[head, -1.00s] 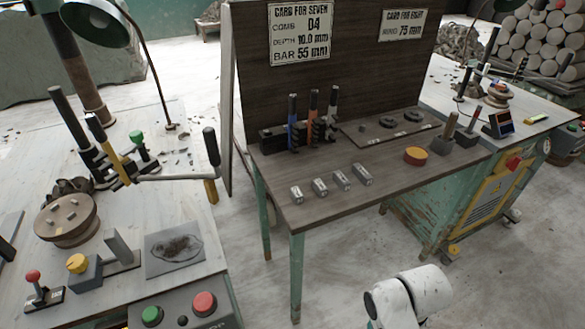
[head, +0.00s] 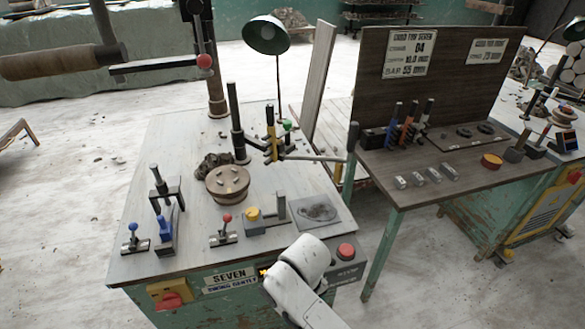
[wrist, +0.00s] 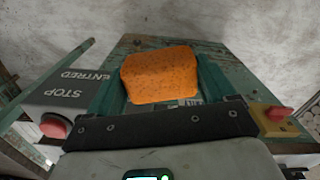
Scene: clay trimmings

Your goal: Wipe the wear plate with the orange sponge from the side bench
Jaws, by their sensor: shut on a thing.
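My gripper (wrist: 159,84) is shut on the orange sponge (wrist: 160,72), a speckled block between its two teal fingers in the wrist view. In the head view my white arm hides the gripper, and only a small orange bit shows at its left edge. The wear plate seems to be the flat grey plate (head: 315,211) with a dark smear, lying at the right front of the pale bench top (head: 185,225). My gripper is in front of this bench, apart from the plate.
A yellow-knobbed block (head: 255,222), red-knobbed lever (head: 224,232) and round wooden turntable (head: 228,184) stand left of the plate. A long handle (head: 351,150) rises behind it. A red button (head: 346,251) is on the front panel. A brown bench (head: 455,172) stands right, across a gap.

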